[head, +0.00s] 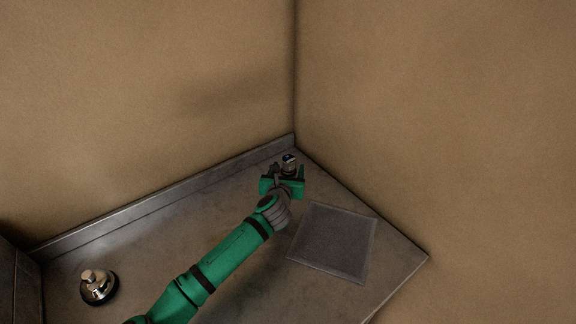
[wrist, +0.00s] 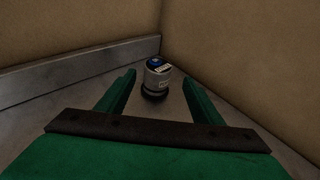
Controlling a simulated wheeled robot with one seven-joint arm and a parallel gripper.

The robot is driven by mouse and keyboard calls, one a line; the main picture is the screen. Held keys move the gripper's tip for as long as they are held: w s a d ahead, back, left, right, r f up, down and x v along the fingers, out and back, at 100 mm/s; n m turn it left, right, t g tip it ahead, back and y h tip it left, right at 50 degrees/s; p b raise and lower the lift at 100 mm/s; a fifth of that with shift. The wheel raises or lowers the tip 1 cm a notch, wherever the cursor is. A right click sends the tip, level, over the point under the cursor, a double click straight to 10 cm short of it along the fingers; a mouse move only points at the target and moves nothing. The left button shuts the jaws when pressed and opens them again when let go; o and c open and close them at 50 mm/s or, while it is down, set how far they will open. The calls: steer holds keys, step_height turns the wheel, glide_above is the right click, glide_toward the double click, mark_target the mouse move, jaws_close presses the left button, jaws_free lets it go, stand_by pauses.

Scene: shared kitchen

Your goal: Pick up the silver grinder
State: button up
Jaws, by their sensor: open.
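A small silver cylinder with a dark base and a blue-and-white top, which looks like the silver grinder (head: 289,166), stands upright near the back corner of the counter. It also shows in the wrist view (wrist: 157,78), in line with the gap between the fingers. My gripper (head: 283,179) is open and empty, right in front of it. In the wrist view the green fingers (wrist: 159,88) are on either side of the gap, apart from the cylinder. I cannot tell whether the tips reach level with it.
The counter (head: 130,240) has a raised back edge (head: 180,192), and two walls meet just behind the cylinder. A dark square mat (head: 333,242) lies right of my arm. A shiny metal object with a knob (head: 97,287) stands far left. The counter between is clear.

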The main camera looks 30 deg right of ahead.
mark_target(288, 165)
steer(key=shift+x, duration=2.9)
steer(key=shift+w+a+r, duration=0.15)
steer(key=shift+w, duration=0.05)
